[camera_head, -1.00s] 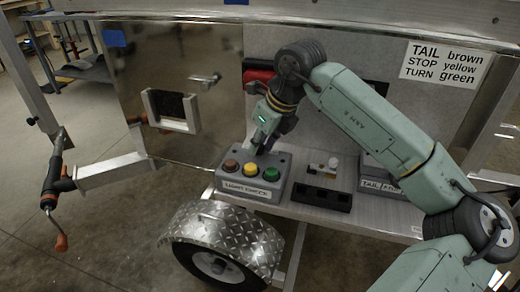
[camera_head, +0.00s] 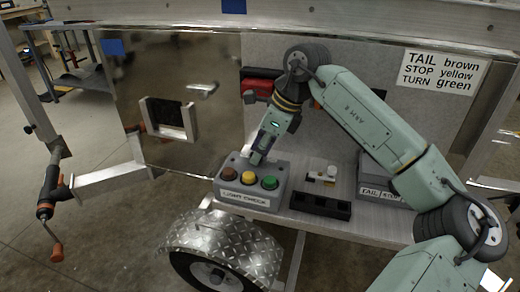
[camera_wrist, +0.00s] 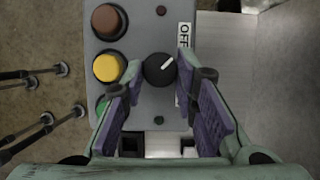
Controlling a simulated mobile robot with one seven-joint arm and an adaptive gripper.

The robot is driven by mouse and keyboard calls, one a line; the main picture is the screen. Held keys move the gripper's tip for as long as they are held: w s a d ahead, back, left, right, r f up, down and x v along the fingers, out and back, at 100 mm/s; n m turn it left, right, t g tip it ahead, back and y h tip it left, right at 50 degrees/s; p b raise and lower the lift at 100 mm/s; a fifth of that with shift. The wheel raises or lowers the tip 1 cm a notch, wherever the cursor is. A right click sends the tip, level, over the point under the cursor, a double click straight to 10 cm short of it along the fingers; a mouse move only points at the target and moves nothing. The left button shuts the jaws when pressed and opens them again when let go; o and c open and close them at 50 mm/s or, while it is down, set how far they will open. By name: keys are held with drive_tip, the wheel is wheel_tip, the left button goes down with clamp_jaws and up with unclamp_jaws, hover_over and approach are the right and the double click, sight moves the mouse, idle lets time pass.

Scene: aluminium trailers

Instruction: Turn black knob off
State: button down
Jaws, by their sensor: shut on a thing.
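The black knob (camera_wrist: 156,71) is on the face of the grey light-check box (camera_wrist: 152,109). Its white pointer line points to the upper right in the wrist view. An "OFF" label (camera_wrist: 184,36) is beside it, up and to the right. My gripper (camera_wrist: 160,65) has one finger on each side of the knob and is shut on it. In the head view my gripper (camera_head: 256,158) reaches down behind the row of buttons on the box (camera_head: 247,200), and the knob is hidden there.
Brown (camera_wrist: 108,20), yellow (camera_wrist: 108,67) and green (camera_wrist: 103,105) buttons stand in a row close to my left finger. A black socket block (camera_head: 320,204) and another grey box (camera_head: 378,185) are to the right on the trailer shelf. A metal panel rises on the left.

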drive_tip(key=c, duration=1.3)
unclamp_jaws()
drive_tip(key=v, duration=1.2)
drive_tip(key=shift+a, duration=0.1)
